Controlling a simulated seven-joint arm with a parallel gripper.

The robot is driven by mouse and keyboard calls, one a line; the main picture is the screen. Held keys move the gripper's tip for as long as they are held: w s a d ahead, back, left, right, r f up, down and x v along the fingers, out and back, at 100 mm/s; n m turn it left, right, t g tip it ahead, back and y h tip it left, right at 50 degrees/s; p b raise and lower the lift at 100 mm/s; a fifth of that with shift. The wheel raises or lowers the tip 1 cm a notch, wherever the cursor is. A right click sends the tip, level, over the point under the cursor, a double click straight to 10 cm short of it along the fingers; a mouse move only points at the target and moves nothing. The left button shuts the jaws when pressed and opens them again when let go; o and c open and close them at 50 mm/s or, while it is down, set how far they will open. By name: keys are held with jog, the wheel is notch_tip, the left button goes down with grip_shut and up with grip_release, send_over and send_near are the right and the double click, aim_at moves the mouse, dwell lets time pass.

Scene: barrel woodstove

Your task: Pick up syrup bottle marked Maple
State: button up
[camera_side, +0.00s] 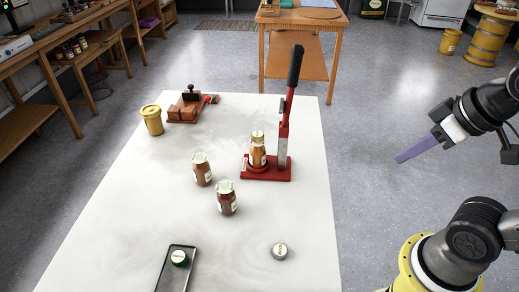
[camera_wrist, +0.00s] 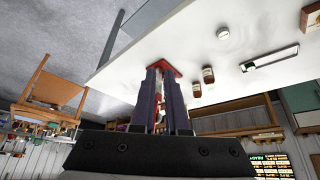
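Two brown syrup bottles with pale caps, one at the left (camera_side: 202,170) and one nearer the front (camera_side: 226,199), stand upright on the white table. A third, amber bottle (camera_side: 257,153) stands on the red base of a lever press (camera_side: 267,173). The labels are too small to read, so I cannot tell which is Maple. My gripper (camera_side: 403,157) is in the air right of the table, apart from all bottles. In the wrist view its purple fingers (camera_wrist: 162,75) are apart and empty, with the press seen beyond them. Two bottles (camera_wrist: 208,75) (camera_wrist: 196,90) show there beside the fingers.
A yellow tub (camera_side: 152,119) and a red-based wooden block tool (camera_side: 189,108) stand at the far end. A dark tray (camera_side: 163,281) with a green-rimmed lid (camera_side: 179,259) and a grey lid (camera_side: 280,251) lie at the near end. The tall press lever (camera_side: 294,75) rises above the table.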

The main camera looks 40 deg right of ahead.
jog(key=o, duration=1.3)
jog(key=w+r+m+g, duration=0.1)
jog(key=w+r+m, duration=0.3)
jog(key=w+r, duration=0.5)
jog(key=m+g, duration=0.5)
jog(key=m, duration=1)
send_over(259, 134)
notch_tip(259, 134, down, 5)
notch_tip(259, 134, down, 17)
jog(key=shift+w+r, duration=0.1)
jog(key=shift+r, duration=0.05)
jog(key=shift+w+f, duration=0.1)
jog(key=shift+f, duration=3)
